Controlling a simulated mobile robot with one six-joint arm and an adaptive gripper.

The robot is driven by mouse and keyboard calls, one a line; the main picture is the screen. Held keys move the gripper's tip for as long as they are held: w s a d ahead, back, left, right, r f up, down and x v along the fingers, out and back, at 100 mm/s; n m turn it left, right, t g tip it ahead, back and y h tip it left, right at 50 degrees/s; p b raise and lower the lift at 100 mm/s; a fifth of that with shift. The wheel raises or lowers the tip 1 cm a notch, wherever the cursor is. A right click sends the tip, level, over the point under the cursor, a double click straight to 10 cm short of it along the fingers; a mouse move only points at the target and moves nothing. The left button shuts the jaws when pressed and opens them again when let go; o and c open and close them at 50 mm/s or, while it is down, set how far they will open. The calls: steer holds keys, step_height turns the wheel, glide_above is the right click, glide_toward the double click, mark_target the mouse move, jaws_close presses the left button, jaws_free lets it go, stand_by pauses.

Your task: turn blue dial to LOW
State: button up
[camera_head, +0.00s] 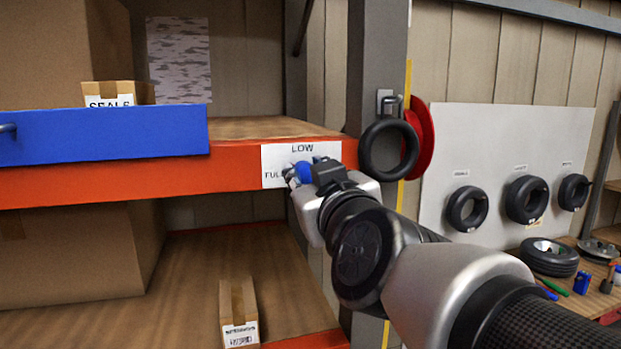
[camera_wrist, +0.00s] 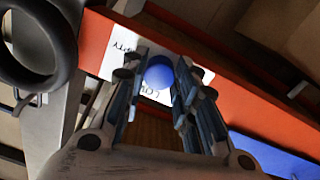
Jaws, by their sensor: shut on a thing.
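The blue dial (camera_head: 304,170) sits on a white label plate (camera_head: 273,155) fixed to the orange shelf beam. The plate reads LOW above the dial and the start of FULL at its left. My gripper (camera_head: 297,176) is at the dial, its fingers shut on it. In the wrist view the dial (camera_wrist: 159,74) shows as a round blue knob between the two fingers (camera_wrist: 160,85). Part of the plate's lettering is covered by the gripper, and the dial's pointer cannot be made out.
The orange beam (camera_head: 226,178) runs left from the grey post (camera_head: 374,75). A black ring (camera_head: 367,149) and a red disc (camera_head: 425,140) hang at the post, close right of my gripper. A blue panel (camera_head: 105,135) fronts the upper shelf. A small box (camera_head: 238,305) stands below.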

steer(key=m, duration=0.5)
steer(key=shift+m, duration=0.4)
steer(key=m+b, duration=0.1)
steer(key=m, duration=0.4)
steer(key=shift+a+m, duration=0.1)
steer(key=shift+m, duration=0.3)
steer(key=o, duration=1.1)
steer(key=shift+s, duration=0.1)
steer(key=shift+v, duration=3.7)
